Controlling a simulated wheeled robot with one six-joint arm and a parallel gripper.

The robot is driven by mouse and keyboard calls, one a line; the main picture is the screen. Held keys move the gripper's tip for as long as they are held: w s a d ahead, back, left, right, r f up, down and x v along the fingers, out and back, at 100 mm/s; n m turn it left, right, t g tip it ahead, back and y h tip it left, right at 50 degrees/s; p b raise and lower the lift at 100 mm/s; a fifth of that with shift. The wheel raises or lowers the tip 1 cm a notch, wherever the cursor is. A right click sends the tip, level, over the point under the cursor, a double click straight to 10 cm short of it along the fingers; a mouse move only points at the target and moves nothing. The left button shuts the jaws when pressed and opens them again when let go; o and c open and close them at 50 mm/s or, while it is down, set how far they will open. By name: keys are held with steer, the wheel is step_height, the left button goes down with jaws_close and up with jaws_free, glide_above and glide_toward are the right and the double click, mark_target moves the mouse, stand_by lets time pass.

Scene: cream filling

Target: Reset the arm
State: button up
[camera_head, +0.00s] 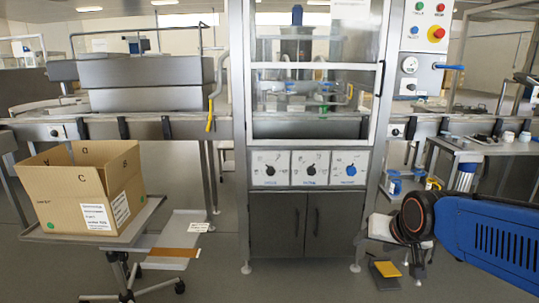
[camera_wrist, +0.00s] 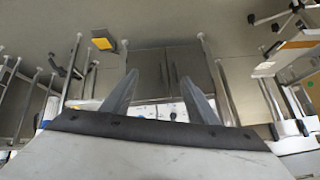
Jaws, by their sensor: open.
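My gripper (camera_wrist: 158,98) shows in the wrist view with its two grey fingers spread apart and nothing between them. Beyond the fingers are the doors of the filling machine's cabinet (camera_wrist: 150,62). In the head view my blue arm reaches in from the right edge, and the gripper itself cannot be made out there. The filling machine (camera_head: 290,222) stands upright in the middle, with a glazed upper part and closed lower doors. My arm is to the right of it, apart from it in the picture.
An open cardboard box (camera_head: 75,203) stands on a wheeled stand (camera_head: 140,222) at the left. A control panel (camera_head: 421,50) with coloured buttons is at the upper right. A side table (camera_head: 480,146) with small items stands at the right. A yellow item (camera_head: 387,269) is low down near my arm.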

steer(key=s+d+f+n+g, duration=0.1)
steer(key=s, duration=0.8)
steer(key=s+d+f+n+g, duration=0.1)
steer(key=s+f+g, duration=0.1)
steer(key=s, duration=0.7)
steer(key=shift+h, duration=0.3)
steer(key=shift+w, duration=0.1)
